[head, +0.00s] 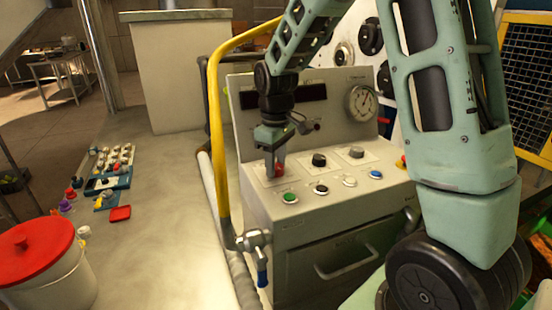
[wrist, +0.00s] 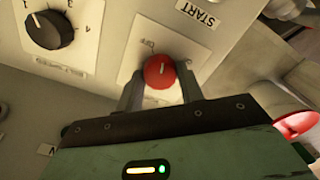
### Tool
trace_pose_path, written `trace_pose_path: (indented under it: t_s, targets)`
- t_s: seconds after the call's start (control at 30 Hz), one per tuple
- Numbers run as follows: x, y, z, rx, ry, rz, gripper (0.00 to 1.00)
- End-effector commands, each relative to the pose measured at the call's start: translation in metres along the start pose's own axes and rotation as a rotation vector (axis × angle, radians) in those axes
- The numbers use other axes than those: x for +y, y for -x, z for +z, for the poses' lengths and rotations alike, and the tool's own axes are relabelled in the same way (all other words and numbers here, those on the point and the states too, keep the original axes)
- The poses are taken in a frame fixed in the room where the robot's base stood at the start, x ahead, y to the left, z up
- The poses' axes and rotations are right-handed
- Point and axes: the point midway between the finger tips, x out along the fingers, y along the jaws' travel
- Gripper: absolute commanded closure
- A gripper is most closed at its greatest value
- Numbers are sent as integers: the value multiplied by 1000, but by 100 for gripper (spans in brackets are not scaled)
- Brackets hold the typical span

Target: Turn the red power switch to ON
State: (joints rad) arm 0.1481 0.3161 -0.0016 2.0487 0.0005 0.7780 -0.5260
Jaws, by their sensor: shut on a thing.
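The red power switch (wrist: 159,71) is a round red knob with a pale pointer line, on a white label plate (wrist: 137,58) on the console. In the head view the red knob (head: 279,170) shows at the left of the console's sloped top. My gripper (head: 274,167) points down onto it. In the wrist view my gripper (wrist: 160,85) has one finger on each side of the knob and is shut on it.
Green (head: 290,198), black (head: 321,189), white (head: 349,181) and blue (head: 376,174) buttons line the front edge. A yellow rail (head: 216,130) rises at the left. A gauge (head: 361,103) is on the back panel.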

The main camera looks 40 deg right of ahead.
Motion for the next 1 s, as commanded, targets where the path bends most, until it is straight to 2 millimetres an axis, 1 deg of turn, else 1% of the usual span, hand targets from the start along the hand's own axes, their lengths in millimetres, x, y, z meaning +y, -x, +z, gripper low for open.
trace_pose_path:
  t_s: [0.03, 0.7, 1.0]
  targets:
    - [0, 3, -1, 2, -41, 1, 85]
    - [0, 3, -1, 4, -674, 1, 85]
    - [0, 3, -2, 6, -903, 1, 85]
